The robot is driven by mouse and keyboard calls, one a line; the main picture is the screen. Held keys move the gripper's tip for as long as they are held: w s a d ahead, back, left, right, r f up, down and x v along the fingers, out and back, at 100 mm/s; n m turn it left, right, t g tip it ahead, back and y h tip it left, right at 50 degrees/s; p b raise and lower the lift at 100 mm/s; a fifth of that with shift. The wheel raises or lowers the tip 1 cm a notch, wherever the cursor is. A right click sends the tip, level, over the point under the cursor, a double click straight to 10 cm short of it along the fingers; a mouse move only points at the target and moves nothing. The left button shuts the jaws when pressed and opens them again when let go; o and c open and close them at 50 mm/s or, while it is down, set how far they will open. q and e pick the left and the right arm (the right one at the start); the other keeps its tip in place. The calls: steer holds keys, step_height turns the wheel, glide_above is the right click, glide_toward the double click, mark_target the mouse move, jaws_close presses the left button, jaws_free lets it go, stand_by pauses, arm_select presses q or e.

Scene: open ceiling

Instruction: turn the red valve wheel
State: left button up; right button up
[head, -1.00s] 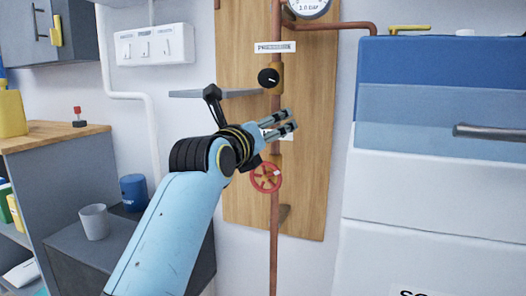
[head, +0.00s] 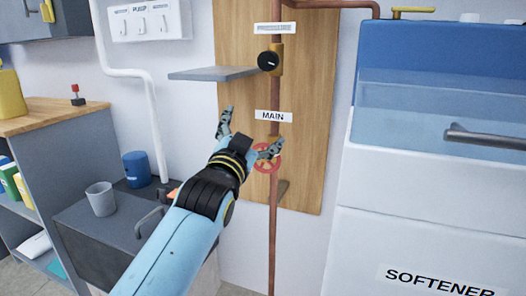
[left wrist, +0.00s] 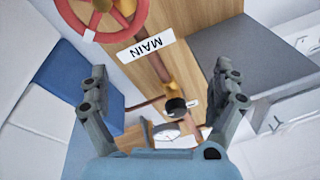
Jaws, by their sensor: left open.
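The red valve wheel (head: 262,168) is on a copper pipe in front of a wooden board, just below the MAIN label (head: 274,116). In the head view one finger of my left gripper (head: 249,131) overlaps the wheel and hides part of it. The gripper's fingers are spread wide with nothing between them. In the left wrist view the wheel (left wrist: 136,27) is at the top left, cut off by the edge and beyond the open fingers (left wrist: 163,72). It lies outside the space between them. I see no clear contact. My right gripper is not in view.
A grey shelf (head: 212,74) juts from the board above the gripper, beside a black knob (head: 269,61) on the pipe. The white and blue softener (head: 424,210) stands to the right. A grey cup (head: 101,199) and a blue can (head: 137,169) stand on the grey cabinet at left.

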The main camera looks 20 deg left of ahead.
mark_target(264, 160)
arm_select(q)
steer(key=s+d+f+n+g+h+p, duration=0.1)
steer(key=s+f+n+g+p, duration=0.1)
steer(key=s+f+n+p, duration=0.35)
steer(key=shift+m, duration=0.85)
steer(key=w, duration=0.2)
steer(key=w+f+b, duration=0.1)
steer(key=w, duration=0.1)
steer(key=w+f+b, duration=0.1)
steer(key=w, duration=0.2)
steer(key=shift+d+f, duration=0.25)
steer(key=shift+w+r, duration=0.1)
steer(key=shift+w, duration=0.45)
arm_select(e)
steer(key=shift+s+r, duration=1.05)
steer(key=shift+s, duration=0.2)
arm_select(q)
steer(key=c, duration=1.2)
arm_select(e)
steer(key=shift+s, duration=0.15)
arm_select(q)
steer(key=shift+m, duration=0.3)
